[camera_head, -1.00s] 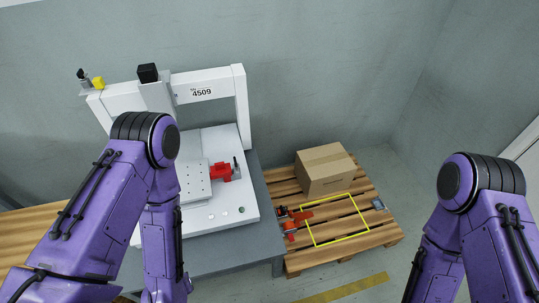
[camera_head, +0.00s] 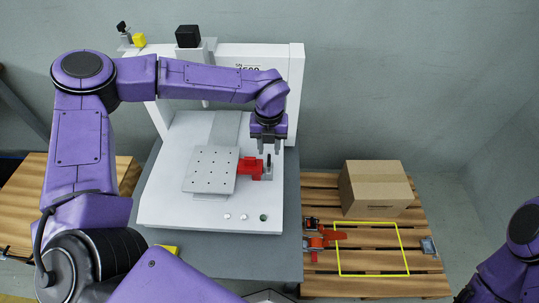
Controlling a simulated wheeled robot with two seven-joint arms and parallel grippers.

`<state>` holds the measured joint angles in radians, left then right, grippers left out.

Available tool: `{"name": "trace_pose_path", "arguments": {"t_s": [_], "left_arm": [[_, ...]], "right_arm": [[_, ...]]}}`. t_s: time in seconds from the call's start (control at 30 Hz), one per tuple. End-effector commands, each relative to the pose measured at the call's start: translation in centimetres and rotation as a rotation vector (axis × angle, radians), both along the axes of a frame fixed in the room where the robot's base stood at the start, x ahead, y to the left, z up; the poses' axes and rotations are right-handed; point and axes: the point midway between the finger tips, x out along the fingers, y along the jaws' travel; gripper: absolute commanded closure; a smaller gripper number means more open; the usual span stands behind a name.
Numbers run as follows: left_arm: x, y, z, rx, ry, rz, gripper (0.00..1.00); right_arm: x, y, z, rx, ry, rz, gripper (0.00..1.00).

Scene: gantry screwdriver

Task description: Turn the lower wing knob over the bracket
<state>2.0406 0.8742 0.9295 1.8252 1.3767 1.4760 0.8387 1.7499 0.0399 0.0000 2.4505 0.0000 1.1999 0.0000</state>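A red bracket (camera_head: 250,168) sits on the white machine bed, at the right edge of the drilled grey plate. A small dark upright part (camera_head: 268,160), which looks like the wing knob, stands at the bracket's right end. My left gripper (camera_head: 269,149) points down just above this knob, with its two fingers apart and nothing visible between them. I cannot tell whether the fingertips reach around the knob's top. The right gripper is out of view; only part of my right arm shows at the lower right.
The white gantry machine (camera_head: 292,90) stands behind and around the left arm. To the right, a wooden pallet (camera_head: 430,283) carries a cardboard box (camera_head: 375,190), red-orange tools (camera_head: 322,236) and a yellow outlined square (camera_head: 409,250). Buttons (camera_head: 263,217) line the bed's front.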

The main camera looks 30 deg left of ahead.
Motion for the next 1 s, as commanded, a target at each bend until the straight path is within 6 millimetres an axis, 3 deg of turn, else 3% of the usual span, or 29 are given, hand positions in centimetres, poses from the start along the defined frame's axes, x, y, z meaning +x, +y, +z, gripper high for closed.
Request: {"name": "trace_pose_path", "arguments": {"t_s": [0.1, 0.2, 0.53, 0.67, 1.0], "left_arm": [[-0.1, 0.0, -2.5, 0.001, 0.003, -0.001, 0.64], [-0.1, 0.1, -3.8, 0.002, 0.001, -0.002, 0.64], [-0.1, 0.2, -4.4, 0.001, 0.0, 0.001, 0.64], [-0.1, 0.2, -4.4, 0.001, 0.0, 0.0, 1.0], [-0.1, 0.2, -4.2, 0.001, 0.0, -0.02, 1.0]], "right_arm": [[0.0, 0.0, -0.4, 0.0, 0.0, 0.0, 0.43], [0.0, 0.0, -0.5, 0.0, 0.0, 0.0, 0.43], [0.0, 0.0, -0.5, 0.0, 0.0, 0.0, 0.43], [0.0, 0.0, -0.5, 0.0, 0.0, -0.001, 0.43], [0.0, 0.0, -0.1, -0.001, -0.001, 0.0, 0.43]]}}
